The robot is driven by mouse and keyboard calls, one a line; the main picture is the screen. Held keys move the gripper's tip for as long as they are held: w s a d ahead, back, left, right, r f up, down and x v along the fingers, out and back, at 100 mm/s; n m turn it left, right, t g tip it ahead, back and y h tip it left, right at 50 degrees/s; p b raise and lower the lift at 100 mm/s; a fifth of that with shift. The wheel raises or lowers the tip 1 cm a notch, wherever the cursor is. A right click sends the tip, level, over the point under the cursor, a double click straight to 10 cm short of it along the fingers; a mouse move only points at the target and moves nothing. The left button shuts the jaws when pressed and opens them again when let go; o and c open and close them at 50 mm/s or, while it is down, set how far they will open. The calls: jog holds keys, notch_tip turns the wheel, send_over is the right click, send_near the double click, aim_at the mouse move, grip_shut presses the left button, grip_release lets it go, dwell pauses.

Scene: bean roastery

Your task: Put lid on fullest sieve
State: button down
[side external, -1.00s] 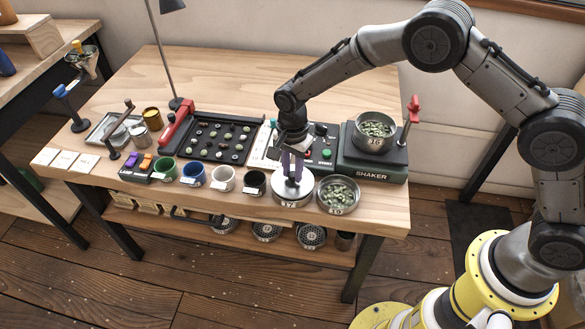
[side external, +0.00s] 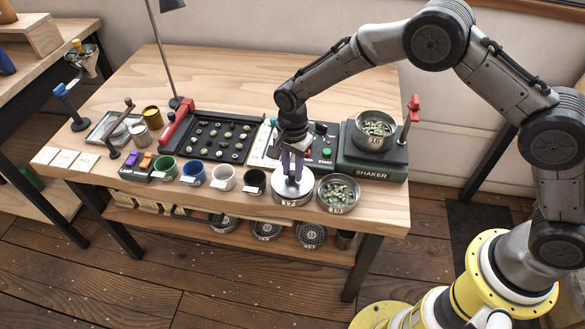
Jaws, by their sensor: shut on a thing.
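My gripper (side external: 292,170) points down and is shut on the knob of a round silver lid (side external: 284,184). The lid is over a round metal sieve (side external: 291,201) with a number label at the table's front; whether it is fully seated I cannot tell, and the sieve's contents are hidden. A second sieve (side external: 338,209) stands open just to the right, with green beans in it. A third sieve (side external: 375,142) with green beans sits open on the shaker (side external: 371,174) at the back right.
A row of cups, including a dark one (side external: 254,182) and a white one (side external: 223,179), stands left of the lidded sieve. A black bean tray (side external: 210,138) and a control panel lie behind. More sieves (side external: 266,231) are on the shelf below. The table's back is clear.

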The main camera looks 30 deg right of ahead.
aim_at(293, 173)
jog(key=shift+f, duration=0.55)
jog(key=c, duration=0.9)
grip_release()
jog(key=shift+c, duration=0.2)
notch_tip(293, 173, up, 11)
dwell(0.5)
